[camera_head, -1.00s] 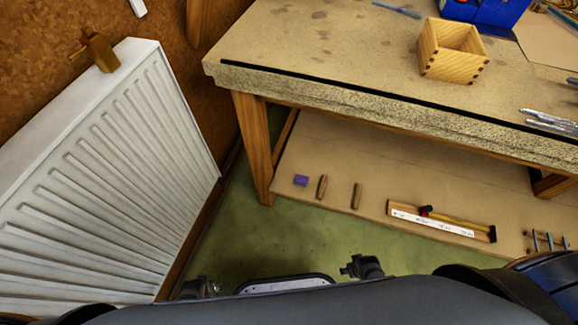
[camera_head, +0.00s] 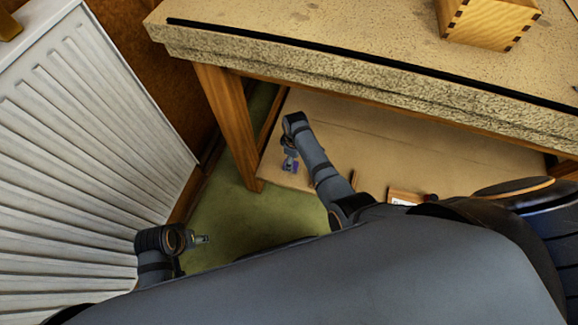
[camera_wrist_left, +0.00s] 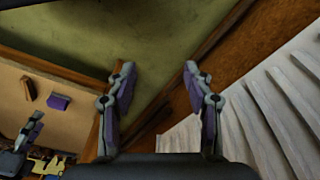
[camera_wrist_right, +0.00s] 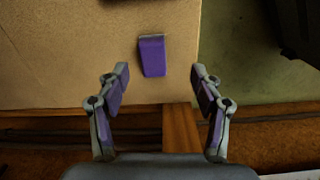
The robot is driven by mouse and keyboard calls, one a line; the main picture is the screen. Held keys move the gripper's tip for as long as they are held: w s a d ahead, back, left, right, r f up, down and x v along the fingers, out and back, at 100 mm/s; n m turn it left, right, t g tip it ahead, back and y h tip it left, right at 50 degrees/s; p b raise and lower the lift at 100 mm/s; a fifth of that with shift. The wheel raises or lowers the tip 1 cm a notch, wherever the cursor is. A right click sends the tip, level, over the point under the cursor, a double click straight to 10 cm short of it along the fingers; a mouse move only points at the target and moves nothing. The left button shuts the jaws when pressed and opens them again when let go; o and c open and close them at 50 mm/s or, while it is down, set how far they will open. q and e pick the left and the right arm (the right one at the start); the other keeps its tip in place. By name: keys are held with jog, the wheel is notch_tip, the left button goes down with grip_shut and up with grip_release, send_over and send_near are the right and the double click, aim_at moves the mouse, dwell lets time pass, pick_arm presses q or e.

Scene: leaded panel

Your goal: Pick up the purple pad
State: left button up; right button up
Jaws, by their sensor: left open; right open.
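The purple pad (camera_wrist_right: 152,57) lies on the lower shelf near its edge, just beyond and between the fingertips of my open, empty right gripper (camera_wrist_right: 160,73). The left wrist view also shows the pad (camera_wrist_left: 59,102), with the right gripper (camera_wrist_left: 31,128) apart from it. In the head view my right gripper (camera_head: 290,164) hangs over the shelf's left end; I cannot tell the pad from the purple finger linings there. My left gripper (camera_head: 203,239) is low beside the radiator, open and empty, over green floor in its wrist view (camera_wrist_left: 159,68).
The lower shelf (camera_head: 420,150) sits under the thick bench top (camera_head: 330,45), with a wooden leg (camera_head: 228,120) at its left end. A white radiator (camera_head: 95,130) stands left. A brown wooden piece (camera_wrist_left: 28,88) lies near the pad. A wooden box (camera_head: 488,22) is on the bench.

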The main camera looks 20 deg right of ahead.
jog(key=w+f+b, duration=0.1)
jog(key=w+a+f+n+b, duration=0.1)
jog(key=b, duration=0.1)
jog(key=shift+w+a+f, duration=0.1)
jog(key=shift+w+f, duration=0.15)
jog(key=shift+f, duration=0.15)
pick_arm(q)
jog(key=shift+w+d+f+t+h, duration=0.2)
jog(key=shift+d+f+t, duration=0.05)
jog(key=shift+d+t, duration=0.25)
jog(key=shift+w+d+f+t+h, duration=0.15)
jog(key=shift+d+f+t+h, duration=0.1)
jog(key=shift+d+t, duration=0.2)
pick_arm(e)
jog(key=shift+f, duration=0.1)
jog(key=f, duration=0.1)
jog(key=f+b, duration=0.2)
jog(key=shift+s+d, duration=0.25)
jog(key=shift+d, duration=0.05)
jog(key=shift+f+b, duration=0.7)
jog(key=shift+f, duration=0.4)
pick_arm(q)
jog(key=w+t, duration=0.1)
jog(key=w+f+t, duration=0.1)
jog(key=w+t, duration=0.1)
jog(key=shift+w+d+f, duration=0.1)
jog(key=shift+d+f, duration=0.15)
jog(key=shift+d, duration=0.15)
pick_arm(e)
jog(key=c, duration=1.3)
